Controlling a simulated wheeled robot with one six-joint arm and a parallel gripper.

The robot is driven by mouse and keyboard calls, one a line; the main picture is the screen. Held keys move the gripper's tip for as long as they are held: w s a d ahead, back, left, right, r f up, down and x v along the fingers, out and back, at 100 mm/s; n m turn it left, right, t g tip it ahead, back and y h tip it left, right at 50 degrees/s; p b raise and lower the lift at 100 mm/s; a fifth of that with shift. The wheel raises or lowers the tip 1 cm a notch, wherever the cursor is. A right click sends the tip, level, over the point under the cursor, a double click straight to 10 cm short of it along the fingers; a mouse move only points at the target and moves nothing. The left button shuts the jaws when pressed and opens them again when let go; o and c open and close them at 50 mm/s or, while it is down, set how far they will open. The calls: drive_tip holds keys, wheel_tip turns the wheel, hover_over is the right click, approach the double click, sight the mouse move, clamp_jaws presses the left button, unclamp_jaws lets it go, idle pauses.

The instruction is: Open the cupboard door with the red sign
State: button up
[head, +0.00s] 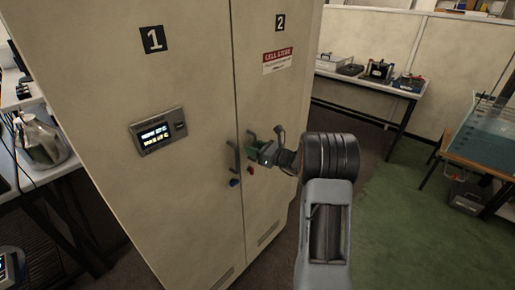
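A tall cream cupboard has two doors, marked 1 and 2. The right door (285,95) carries the red-and-white sign (277,61) under the number 2 and looks closed. Its dark handle (250,142) is near the seam, partly hidden by my gripper. My gripper (256,151) is at this handle, reaching in from the right. Its fingers are small and partly merged with the handle, so I cannot tell whether they are open or shut, or touching it. The left door (185,70) is closed, with its own handle (233,157) just left of the seam.
A display panel (158,130) is set in the left door. Blue (234,183) and red (250,170) knobs sit below the handles. A bench with instruments (380,78) stands behind at right, and a wooden table with a clear tank (487,132) at far right. Green floor (410,220) is clear.

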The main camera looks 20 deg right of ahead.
clamp_jaws()
